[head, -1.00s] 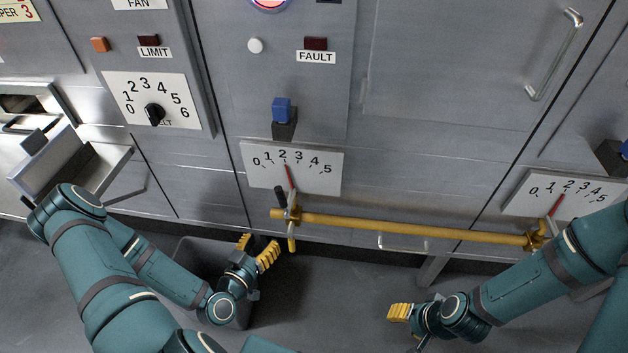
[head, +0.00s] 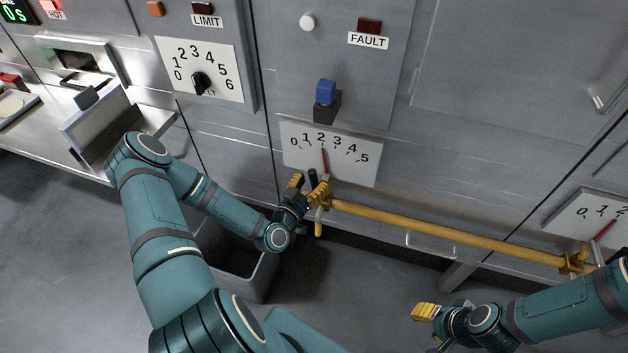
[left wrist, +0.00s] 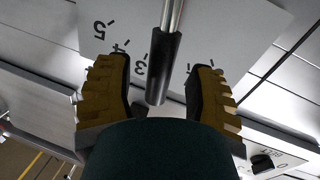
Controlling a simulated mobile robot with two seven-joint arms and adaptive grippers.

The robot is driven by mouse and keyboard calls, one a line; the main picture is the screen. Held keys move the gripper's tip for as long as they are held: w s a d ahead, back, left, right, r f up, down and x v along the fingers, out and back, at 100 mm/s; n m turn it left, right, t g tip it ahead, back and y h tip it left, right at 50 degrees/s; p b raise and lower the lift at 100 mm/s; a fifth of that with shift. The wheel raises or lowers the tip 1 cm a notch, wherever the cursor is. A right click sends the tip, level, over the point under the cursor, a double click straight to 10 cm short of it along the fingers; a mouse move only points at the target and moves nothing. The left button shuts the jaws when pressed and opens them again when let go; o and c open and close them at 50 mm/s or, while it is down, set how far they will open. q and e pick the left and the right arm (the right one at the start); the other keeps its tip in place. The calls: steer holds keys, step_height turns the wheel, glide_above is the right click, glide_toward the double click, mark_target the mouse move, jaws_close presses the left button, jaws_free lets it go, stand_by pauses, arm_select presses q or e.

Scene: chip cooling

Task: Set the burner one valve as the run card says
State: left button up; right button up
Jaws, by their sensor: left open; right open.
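The nearer valve has a white 0–5 scale plate (head: 365,173) with a red pointer (head: 324,159) at about 2. Its lever has a black grip (head: 313,177), on the yellow pipe's left end. In the left wrist view, the black grip (left wrist: 164,68) and its metal rod stand between my open left fingers, with a gap on each side. My left gripper (head: 308,187) is at this lever. My right gripper (head: 430,325) is low at the right, away from the valves; its far finger is hidden. No label shows which burner each valve serves, and I see no run card.
The yellow pipe (head: 450,234) runs right to a second valve with its own scale plate (head: 588,217). A black knob (head: 201,83) on a 0–6 plate is upper left. A grey bin (head: 257,283) stands under my left arm. A blue block (head: 326,92) sits above the nearer scale.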

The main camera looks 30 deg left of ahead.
arm_select(q)
steer(key=shift+w, duration=0.8)
jaws_close()
steer(key=n+b, duration=0.1)
steer(key=a+n, duration=0.1)
steer(key=a+n+b, duration=0.1)
steer(key=shift+s+a+f+n+t+b, duration=0.2)
steer(key=shift+s+f+n+t+b, duration=0.1)
steer(key=shift+s+f+b, duration=0.1)
arm_select(e)
steer(key=x, duration=0.3)
arm_select(q)
jaws_free()
steer(key=shift+w, duration=0.1)
